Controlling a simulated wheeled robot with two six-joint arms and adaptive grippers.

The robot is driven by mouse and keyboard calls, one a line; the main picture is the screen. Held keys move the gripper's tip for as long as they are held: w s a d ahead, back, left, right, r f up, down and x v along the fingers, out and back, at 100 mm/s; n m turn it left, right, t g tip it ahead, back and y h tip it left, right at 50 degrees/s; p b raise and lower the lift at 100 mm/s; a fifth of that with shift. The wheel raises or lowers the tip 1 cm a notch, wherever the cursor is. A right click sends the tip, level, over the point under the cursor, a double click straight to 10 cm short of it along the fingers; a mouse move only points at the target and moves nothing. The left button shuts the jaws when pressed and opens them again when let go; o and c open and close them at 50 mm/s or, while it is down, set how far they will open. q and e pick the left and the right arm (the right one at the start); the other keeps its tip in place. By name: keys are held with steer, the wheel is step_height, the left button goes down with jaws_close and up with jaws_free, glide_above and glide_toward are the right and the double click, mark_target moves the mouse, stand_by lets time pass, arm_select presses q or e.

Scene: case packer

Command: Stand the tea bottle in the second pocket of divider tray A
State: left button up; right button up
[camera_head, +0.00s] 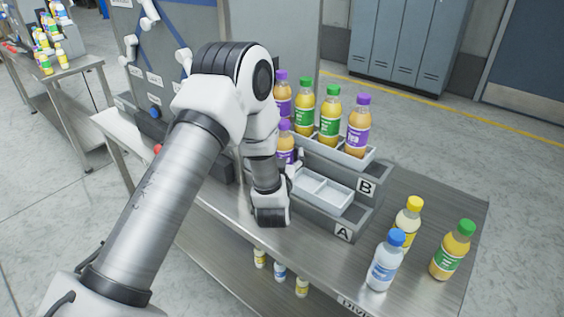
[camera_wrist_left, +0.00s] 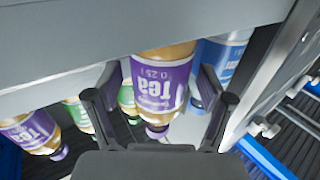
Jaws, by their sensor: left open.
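My left gripper (camera_wrist_left: 160,104) is open, its fingers on either side of a tea bottle (camera_wrist_left: 160,82) with a purple label and cap, upside down in the wrist picture. In the head view my arm mostly hides this gripper. A purple-capped bottle (camera_head: 286,155) shows partly beside the arm; it looks like the same bottle, but I cannot be sure. Divider tray A (camera_head: 343,209) is light grey, in the front holder marked A. Its visible pockets, right of my wrist, are empty; its left end is hidden. My right gripper is not in view.
Tray B (camera_head: 368,160), raised behind, holds several purple- and green-capped bottles. Blue-, yellow- and green-capped bottles (camera_head: 384,262) stand on the steel table's right end. In the wrist view a blue-labelled bottle (camera_wrist_left: 222,58) is close to the right finger.

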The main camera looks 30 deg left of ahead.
arm_select(q)
steer(key=b+v, duration=0.2)
steer(key=v, duration=1)
steer(key=shift+f, duration=0.1)
